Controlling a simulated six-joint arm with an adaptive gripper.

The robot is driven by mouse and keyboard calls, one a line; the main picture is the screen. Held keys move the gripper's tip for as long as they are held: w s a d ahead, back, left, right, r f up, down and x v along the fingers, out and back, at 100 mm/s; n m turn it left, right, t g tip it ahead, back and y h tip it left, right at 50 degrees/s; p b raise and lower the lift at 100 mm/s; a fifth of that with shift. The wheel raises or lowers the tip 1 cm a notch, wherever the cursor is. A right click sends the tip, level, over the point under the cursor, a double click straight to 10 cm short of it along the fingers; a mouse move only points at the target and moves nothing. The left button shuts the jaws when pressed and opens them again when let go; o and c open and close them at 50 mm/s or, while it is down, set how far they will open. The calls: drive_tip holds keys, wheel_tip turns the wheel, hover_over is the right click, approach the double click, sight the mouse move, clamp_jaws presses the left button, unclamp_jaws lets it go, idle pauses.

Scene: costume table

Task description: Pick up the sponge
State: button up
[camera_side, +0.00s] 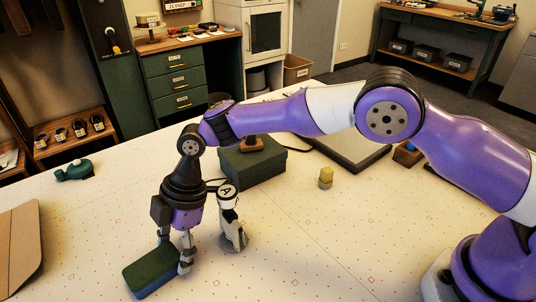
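A dark green, block-like sponge (150,274) lies at the front left of the table. My gripper (174,256) points down at its right end. One finger is at the block's far edge and the other is at its right side. The fingers are apart with the block's corner between them. Whether they press on it or stand just clear of it, I cannot tell. The far finger's tip is hidden behind the block. Whether the block rests fully on the table is also unclear.
A white and grey object marked A (231,215) stands close right of my gripper. Behind are a dark green box (252,168), a small yellow block (326,178) and a flat dark panel (350,150).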

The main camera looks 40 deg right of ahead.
drive_tip(key=shift+c, duration=1.2)
